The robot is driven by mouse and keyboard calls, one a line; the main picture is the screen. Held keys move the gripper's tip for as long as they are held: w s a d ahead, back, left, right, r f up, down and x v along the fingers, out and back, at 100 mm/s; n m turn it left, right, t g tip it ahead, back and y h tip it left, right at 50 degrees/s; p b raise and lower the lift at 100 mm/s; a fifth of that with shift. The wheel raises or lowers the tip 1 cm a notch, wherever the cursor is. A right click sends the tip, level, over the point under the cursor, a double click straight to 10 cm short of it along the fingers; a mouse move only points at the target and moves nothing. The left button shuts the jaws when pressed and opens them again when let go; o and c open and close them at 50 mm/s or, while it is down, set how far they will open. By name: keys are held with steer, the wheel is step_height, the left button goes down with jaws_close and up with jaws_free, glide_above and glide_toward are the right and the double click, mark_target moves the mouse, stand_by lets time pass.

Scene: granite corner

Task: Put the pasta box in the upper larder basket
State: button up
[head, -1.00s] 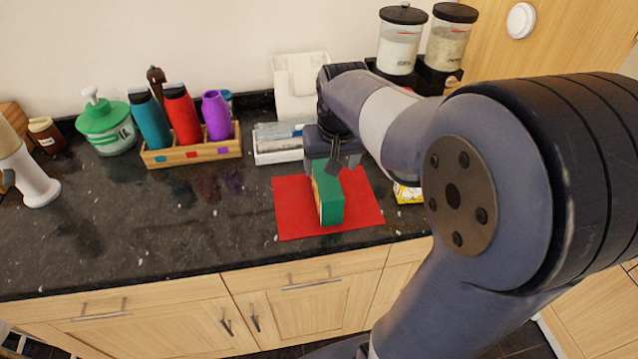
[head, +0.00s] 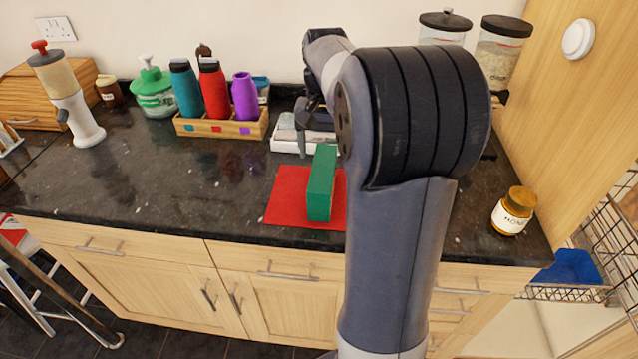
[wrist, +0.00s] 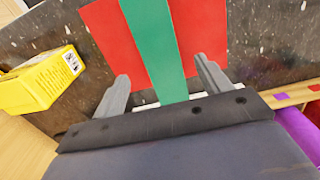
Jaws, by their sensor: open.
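A green upright box, which I take to be the pasta box (head: 320,190), stands on the red mat (head: 284,198) on the counter. No label on it is readable. My gripper (head: 318,140) is open and empty behind the box, over the white tray, partly hidden by my arm. In the wrist view the green box (wrist: 156,40) lies between the lines of my open fingers (wrist: 163,75), apart from both. Wire larder baskets (head: 540,293) show at the right edge, partly cut off; I cannot tell which is upper.
A yellow packet (wrist: 38,82) lies beside the mat. A wooden caddy (head: 222,128) with bottles stands at the back, a honey jar (head: 513,212) at the right. A blue container (head: 570,268) sits in a wire basket. The counter left of the mat is clear.

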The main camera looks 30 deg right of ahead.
mark_target(323, 167)
step_height(323, 167, down, 8)
steer(key=shift+w+r, duration=0.1)
stand_by(0.4)
steer(key=shift+c, duration=0.2)
steer(key=shift+r, duration=0.1)
steer(key=c, duration=1.5)
